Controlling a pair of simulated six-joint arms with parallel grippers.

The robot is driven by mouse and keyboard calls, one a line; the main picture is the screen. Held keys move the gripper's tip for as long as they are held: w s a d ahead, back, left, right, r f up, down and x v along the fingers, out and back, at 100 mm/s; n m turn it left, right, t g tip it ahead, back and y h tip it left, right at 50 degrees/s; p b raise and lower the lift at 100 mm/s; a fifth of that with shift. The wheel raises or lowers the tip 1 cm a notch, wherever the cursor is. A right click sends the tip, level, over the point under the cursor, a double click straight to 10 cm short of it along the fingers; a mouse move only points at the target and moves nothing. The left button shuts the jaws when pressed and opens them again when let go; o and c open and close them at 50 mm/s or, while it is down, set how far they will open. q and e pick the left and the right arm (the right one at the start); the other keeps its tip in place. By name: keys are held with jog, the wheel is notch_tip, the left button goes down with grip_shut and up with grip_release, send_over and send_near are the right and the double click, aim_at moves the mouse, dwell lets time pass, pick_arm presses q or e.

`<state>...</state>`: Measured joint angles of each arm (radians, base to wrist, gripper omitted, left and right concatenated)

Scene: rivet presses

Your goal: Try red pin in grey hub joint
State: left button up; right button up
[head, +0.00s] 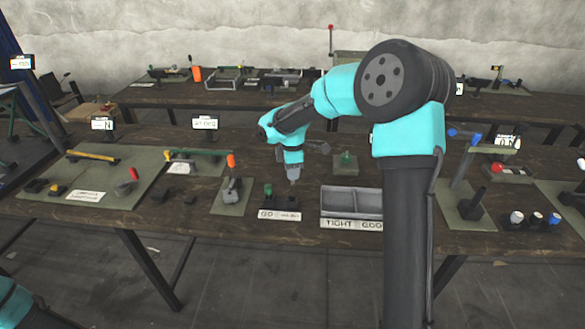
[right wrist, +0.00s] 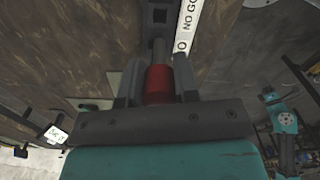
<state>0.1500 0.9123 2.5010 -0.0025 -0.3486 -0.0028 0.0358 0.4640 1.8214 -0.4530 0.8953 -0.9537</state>
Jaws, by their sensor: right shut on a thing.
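My right gripper (head: 293,182) reaches down over the table, just behind the black gauge block. In the right wrist view my gripper (right wrist: 158,85) is shut on the red pin (right wrist: 159,84), which has a red grip and a grey shaft pointing away from me. The pin is hard to make out in the head view. My left gripper is out of view.
The black gauge block (head: 279,203) has a GO label and a green-topped pin. A grey two-part tray (head: 350,203), labelled TIGHT and GOOD, stands to its right. A green fixture (head: 344,163) is behind the tray. Pins with coloured tops (head: 535,219) stand at far right.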

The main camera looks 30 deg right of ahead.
aim_at(292, 183)
dwell(0.4)
jog(key=shift+f, duration=2.9)
jog(key=shift+f, duration=1.95)
jog(key=o, duration=1)
jog(key=shift+r, duration=0.1)
notch_tip(292, 183, up, 17)
jog(key=shift+r, duration=0.15)
dwell(0.4)
